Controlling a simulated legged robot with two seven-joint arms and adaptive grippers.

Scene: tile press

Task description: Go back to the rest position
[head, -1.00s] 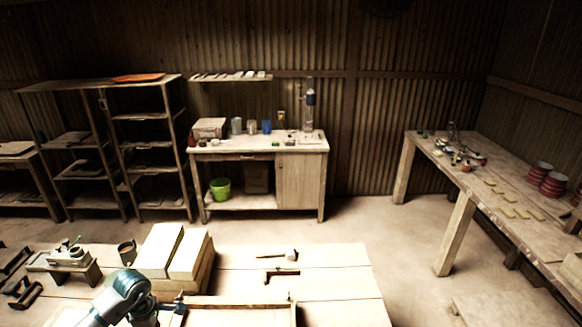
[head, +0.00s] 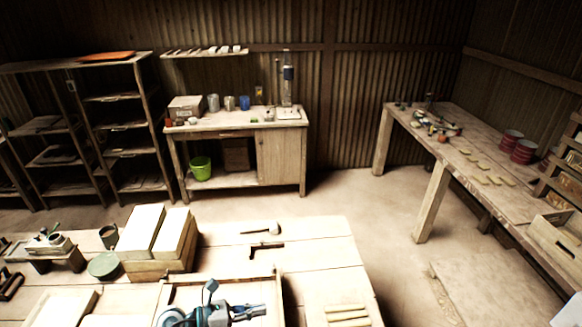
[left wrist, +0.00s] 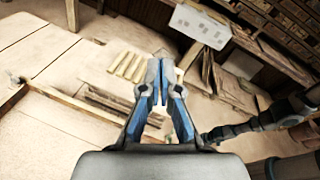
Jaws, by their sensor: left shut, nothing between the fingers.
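My left gripper (head: 256,312) is at the bottom of the head view, over the near part of the wooden worktable (head: 320,255). In the left wrist view its blue-grey fingers (left wrist: 161,84) are closed together with nothing between them. A dark jointed arm (left wrist: 262,122), apparently my right one, comes in from the right edge of the left wrist view. Whether its end is open or shut is unclear. No right gripper shows in the head view.
A long side table (head: 455,165) stands at the right, with open floor between.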

